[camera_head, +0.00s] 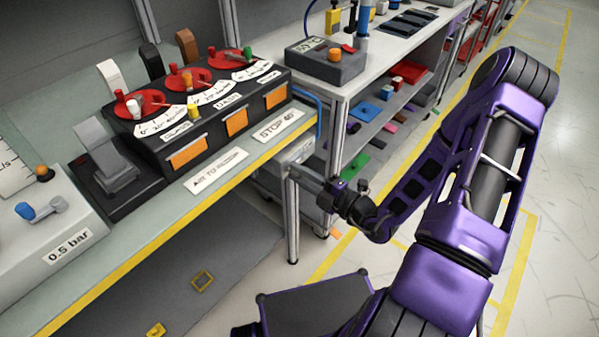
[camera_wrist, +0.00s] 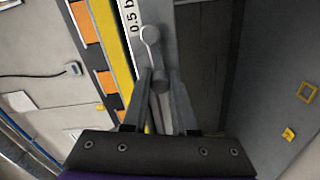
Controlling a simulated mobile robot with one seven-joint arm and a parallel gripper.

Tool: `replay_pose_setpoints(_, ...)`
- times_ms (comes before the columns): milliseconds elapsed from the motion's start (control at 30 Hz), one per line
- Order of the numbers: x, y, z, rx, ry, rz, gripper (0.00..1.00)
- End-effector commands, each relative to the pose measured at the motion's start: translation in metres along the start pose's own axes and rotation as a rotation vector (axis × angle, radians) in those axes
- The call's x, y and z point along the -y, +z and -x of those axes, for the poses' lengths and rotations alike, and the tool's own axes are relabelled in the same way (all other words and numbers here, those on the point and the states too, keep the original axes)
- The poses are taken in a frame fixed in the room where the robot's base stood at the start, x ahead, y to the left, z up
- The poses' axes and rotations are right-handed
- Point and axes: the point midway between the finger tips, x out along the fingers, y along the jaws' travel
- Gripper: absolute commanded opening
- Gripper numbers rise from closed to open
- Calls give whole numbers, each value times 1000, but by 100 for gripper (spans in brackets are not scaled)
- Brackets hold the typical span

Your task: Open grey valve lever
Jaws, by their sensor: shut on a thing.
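The grey valve lever (camera_wrist: 150,36) shows in the wrist view as a pale rounded handle running to a darker round end, beside a white label starting "0.5 b". My gripper (camera_wrist: 160,88) has its two grey fingers closed in around that darker end. In the head view my gripper (camera_head: 308,178) is at the end of my purple arm, beside the bench leg and below the bench top. The part it holds is too small to make out there. A separate lever with a blue tip (camera_head: 40,209) sits on the "0.5 bar" box at the left, well away from my gripper.
The black dashboard module (camera_head: 215,150) with red dials and orange panels stands on the yellow-edged bench. The bench leg (camera_head: 292,225) is close to my gripper. A second bench with a shelf of coloured parts (camera_head: 375,130) is behind it. The floor (camera_head: 545,150) at the right is clear.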

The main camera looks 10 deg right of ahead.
Motion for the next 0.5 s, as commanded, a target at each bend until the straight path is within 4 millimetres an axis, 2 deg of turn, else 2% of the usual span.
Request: replay_pose_setpoints(500, 19, 11, 0, 1, -1, 428, 0)
